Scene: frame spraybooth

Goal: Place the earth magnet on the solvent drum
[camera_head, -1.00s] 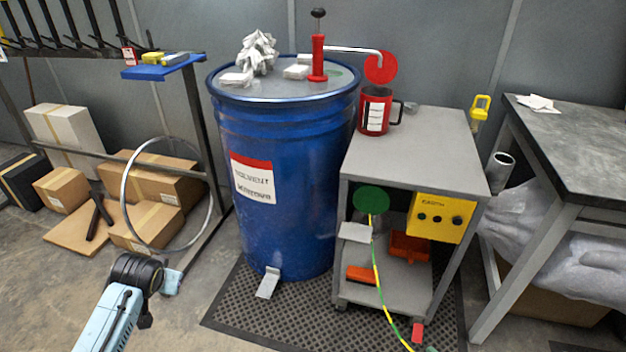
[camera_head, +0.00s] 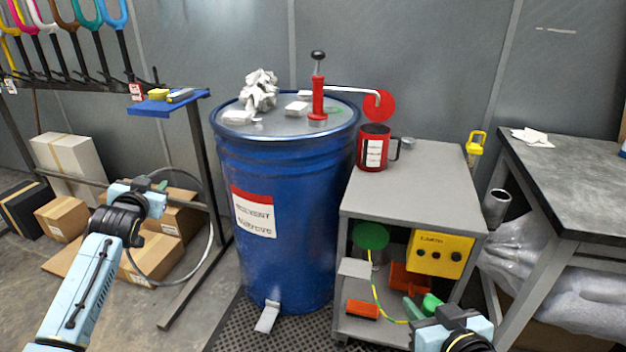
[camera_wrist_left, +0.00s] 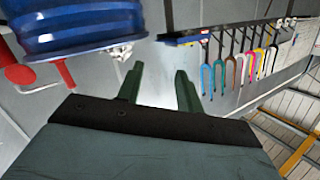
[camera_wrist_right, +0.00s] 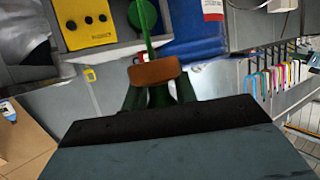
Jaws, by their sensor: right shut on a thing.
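The blue solvent drum (camera_head: 290,200) stands upright left of the grey cart. Its lid carries white rags, small white blocks and a red hand pump. It also shows in the left wrist view (camera_wrist_left: 75,28) and the right wrist view (camera_wrist_right: 188,38). My right gripper (camera_head: 424,305) is in front of the cart's lower shelf, shut on an orange-brown block with a green-yellow cable, apparently the earth magnet (camera_wrist_right: 154,72). In the head view the block is not clearly distinguishable. My left gripper (camera_head: 160,186) is empty, left of the drum; its fingers (camera_wrist_left: 160,88) are apart.
The cable leads to a green disc (camera_head: 371,236) on the cart (camera_head: 430,185). A yellow box (camera_head: 440,246) hangs beside it. A red mug (camera_head: 373,150) stands on top. A blue shelf (camera_head: 165,106) and a rack lie left; a dark table (camera_head: 570,175) stands right.

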